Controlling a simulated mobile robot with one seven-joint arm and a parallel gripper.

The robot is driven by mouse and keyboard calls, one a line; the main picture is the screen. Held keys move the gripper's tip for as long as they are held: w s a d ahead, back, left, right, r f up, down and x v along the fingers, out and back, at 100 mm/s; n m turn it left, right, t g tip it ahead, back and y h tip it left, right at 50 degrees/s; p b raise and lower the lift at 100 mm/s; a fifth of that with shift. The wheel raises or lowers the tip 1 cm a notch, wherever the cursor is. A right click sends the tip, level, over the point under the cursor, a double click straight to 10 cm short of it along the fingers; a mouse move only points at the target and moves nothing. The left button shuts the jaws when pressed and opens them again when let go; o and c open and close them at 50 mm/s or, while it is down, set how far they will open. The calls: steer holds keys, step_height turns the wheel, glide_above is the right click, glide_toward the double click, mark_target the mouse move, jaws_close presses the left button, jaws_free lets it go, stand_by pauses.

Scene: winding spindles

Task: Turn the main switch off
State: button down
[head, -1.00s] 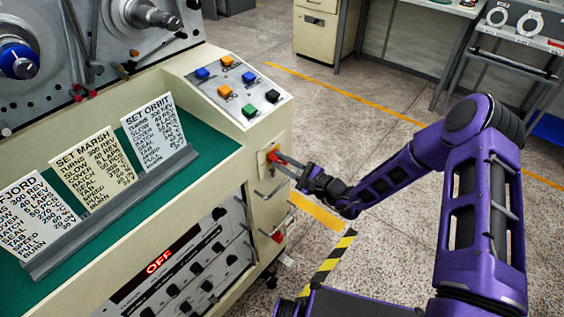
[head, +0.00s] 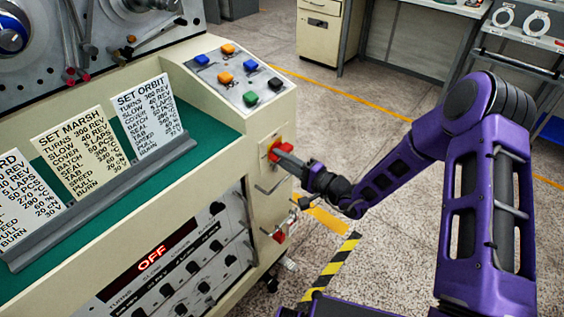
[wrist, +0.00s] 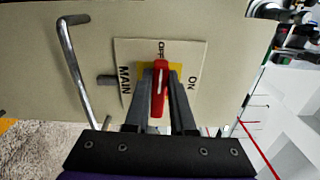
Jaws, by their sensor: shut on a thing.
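The main switch is a red handle (wrist: 159,95) on a yellow base, set in a beige plate (wrist: 195,62) marked MAIN, OFF and ON. In the wrist view the handle's far end lies by the OFF mark. My gripper (wrist: 160,76) has one dark finger on each side of the handle and is shut on it. In the head view the red handle (head: 282,152) is on the console's right end face, with my gripper (head: 303,165) reaching it from the right. The fingers partly hide the handle there.
A bent metal bar (wrist: 74,72) stands out beside the switch plate. A red display (head: 152,257) on the console front reads OFF. Coloured buttons (head: 237,75) sit on the sloped top, and a card rack (head: 110,200) is left of them. Open floor lies right of the console.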

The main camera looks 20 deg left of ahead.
steer(key=shift+f+n, duration=0.1)
steer(key=shift+n, duration=0.2)
stand_by(0.4)
steer(key=c, duration=0.8)
jaws_free()
steer(key=shift+o, duration=0.2)
steer(key=v, duration=1.7)
steer(key=shift+d, duration=0.25)
steer(key=shift+s, duration=0.15)
